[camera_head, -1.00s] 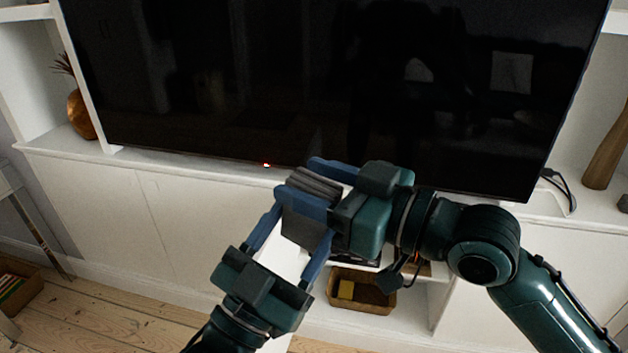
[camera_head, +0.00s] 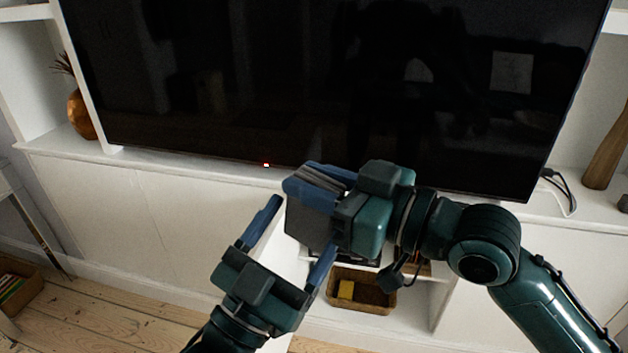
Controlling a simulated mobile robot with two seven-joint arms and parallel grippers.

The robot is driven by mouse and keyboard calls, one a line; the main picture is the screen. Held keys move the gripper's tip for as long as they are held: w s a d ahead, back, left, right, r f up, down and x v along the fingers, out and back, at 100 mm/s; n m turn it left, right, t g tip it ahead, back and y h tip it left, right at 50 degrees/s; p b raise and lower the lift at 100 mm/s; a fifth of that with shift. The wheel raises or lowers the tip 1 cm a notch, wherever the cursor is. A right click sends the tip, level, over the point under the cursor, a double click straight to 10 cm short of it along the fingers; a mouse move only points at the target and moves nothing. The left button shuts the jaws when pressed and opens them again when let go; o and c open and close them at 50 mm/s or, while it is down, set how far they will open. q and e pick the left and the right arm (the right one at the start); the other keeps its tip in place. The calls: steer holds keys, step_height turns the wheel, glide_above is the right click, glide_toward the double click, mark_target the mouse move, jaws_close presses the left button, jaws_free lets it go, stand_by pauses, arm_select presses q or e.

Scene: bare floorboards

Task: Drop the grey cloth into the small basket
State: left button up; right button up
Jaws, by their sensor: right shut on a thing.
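The grey cloth (camera_head: 306,226) is a folded dark grey piece, with its layered edge showing at the top. My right gripper (camera_head: 318,180) is shut on it, in front of the lower edge of the television. The cloth's lower part hangs below the blue fingers. My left gripper (camera_head: 302,228) is below and to the left, open, its two fingers spread apart. Its right finger lies close to the cloth in the picture; I cannot tell if they touch. A small brown basket (camera_head: 378,303) stands on the low shelf below the grippers, with a yellow item inside.
A large dark television (camera_head: 200,80) stands on the white cabinet (camera_head: 190,215) behind the grippers. A second container (camera_head: 22,296) with several thin items is on the floor at far left. A vase (camera_head: 80,115) and wooden object (camera_head: 607,155) flank the television. Floorboards (camera_head: 110,310) are bare at lower left.

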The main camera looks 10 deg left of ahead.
arm_select(q)
steer(key=shift+o, duration=1)
